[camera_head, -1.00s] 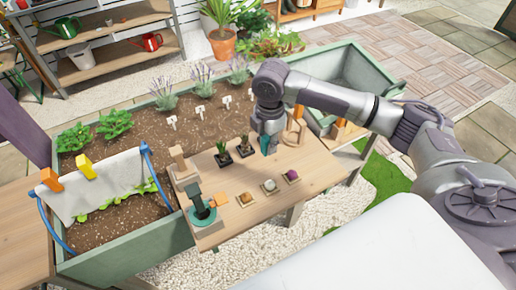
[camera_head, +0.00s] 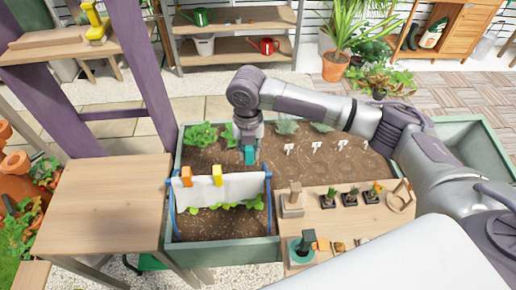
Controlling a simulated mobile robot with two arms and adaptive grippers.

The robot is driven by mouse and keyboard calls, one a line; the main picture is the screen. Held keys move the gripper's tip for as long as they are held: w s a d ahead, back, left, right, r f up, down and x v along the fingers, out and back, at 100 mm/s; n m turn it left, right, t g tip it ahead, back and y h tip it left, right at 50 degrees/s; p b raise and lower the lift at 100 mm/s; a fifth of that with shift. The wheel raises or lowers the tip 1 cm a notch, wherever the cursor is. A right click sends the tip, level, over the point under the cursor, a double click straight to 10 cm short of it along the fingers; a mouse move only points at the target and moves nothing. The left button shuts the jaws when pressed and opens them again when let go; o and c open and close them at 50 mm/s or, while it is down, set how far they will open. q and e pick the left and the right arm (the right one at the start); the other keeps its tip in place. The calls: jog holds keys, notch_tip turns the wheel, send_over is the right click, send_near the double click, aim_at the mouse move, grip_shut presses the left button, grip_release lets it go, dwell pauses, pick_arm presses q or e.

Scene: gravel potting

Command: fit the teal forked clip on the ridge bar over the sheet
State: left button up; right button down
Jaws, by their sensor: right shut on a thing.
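My right gripper (camera_head: 249,142) is shut on the teal forked clip (camera_head: 249,157) and holds it pointing down. In the picture it is above and beyond the right end of the white sheet (camera_head: 240,187); the exact gap is not clear. The sheet hangs over the ridge bar between two blue hoops (camera_head: 269,205), and the bar itself is mostly hidden. An orange clip (camera_head: 186,176) and a yellow clip (camera_head: 217,175) sit on the sheet's top edge at the left and middle. The right part of that edge is bare. My left gripper is not in view.
The sheet is over a green planter bed (camera_head: 235,251) with soil and seedlings. A wooden board (camera_head: 325,222) at the right carries small potted plants (camera_head: 328,198) and a green tool on a stand (camera_head: 304,243). A bare wooden table (camera_head: 112,200) stands left. White labels (camera_head: 316,145) stand in the soil.

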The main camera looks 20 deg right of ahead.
aim_at(248, 175)
jog(key=shift+w+a+r, duration=0.15)
jog(key=shift+a, duration=0.15)
jog(key=shift+n, duration=0.3)
jog(key=shift+d+f+b, duration=0.1)
jog(key=shift+f+b, duration=0.4)
jog(key=shift+b, duration=0.15)
jog(key=shift+s+f+b, duration=0.2)
jog(key=shift+f+b, duration=0.15)
notch_tip(248, 175, down, 3)
jog(key=b, duration=0.3)
jog(key=shift+w+r, duration=0.1)
jog(key=shift+r, duration=0.1)
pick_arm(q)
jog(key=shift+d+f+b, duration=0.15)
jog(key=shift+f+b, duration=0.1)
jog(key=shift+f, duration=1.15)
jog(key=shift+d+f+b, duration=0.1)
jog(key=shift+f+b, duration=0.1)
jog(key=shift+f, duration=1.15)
pick_arm(e)
jog(key=shift+f, duration=1.3)
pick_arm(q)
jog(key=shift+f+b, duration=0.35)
pick_arm(e)
jog(key=shift+f, duration=1.15)
jog(key=c, duration=0.9)
grip_release()
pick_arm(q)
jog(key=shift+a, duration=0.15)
